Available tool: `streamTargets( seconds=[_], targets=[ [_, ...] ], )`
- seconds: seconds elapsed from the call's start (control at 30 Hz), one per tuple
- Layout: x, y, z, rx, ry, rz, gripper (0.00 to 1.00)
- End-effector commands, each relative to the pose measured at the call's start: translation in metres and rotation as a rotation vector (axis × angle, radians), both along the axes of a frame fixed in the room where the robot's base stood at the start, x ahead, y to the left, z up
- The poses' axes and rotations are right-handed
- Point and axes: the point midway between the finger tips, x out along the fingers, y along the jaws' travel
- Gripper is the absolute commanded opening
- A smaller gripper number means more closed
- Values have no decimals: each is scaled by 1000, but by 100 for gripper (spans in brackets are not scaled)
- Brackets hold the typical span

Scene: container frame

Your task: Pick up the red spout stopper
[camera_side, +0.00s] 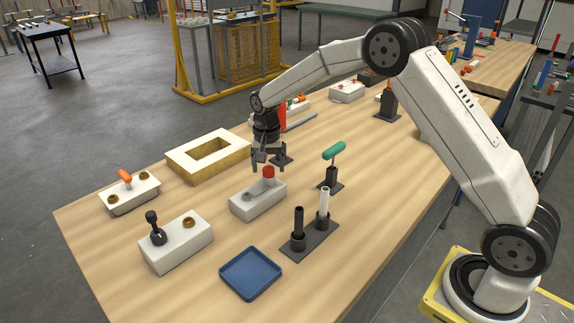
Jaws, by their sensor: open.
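The red spout stopper (268,172) sits upright on the right end of a small white block (257,201), near the middle of the table. A grey round fitting (268,182) shows just below it. My gripper (269,163) points down at the end of my arm, close above the stopper and slightly behind or to its left in the picture. Its fingers are open and hold nothing. From this single view I cannot tell whether a finger touches the stopper.
A green-handled tool (334,151) stands to the right. Black and white posts (324,207) stand on a dark base. A blue tray (251,273) lies in front. A white block with a black lever (176,242) and a wooden frame (209,154) are to the left.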

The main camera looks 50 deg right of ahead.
Motion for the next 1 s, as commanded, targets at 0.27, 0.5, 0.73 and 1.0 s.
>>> streamTargets(
  seconds=[0.27, 0.5, 0.73, 1.0],
  targets=[
    [0, 0, -5, 0, -1, 0, 87],
    [0, 0, -5, 0, -1, 0, 87],
    [0, 0, -5, 0, -1, 0, 39],
    [0, 0, -5, 0, -1, 0, 0]
  ],
)
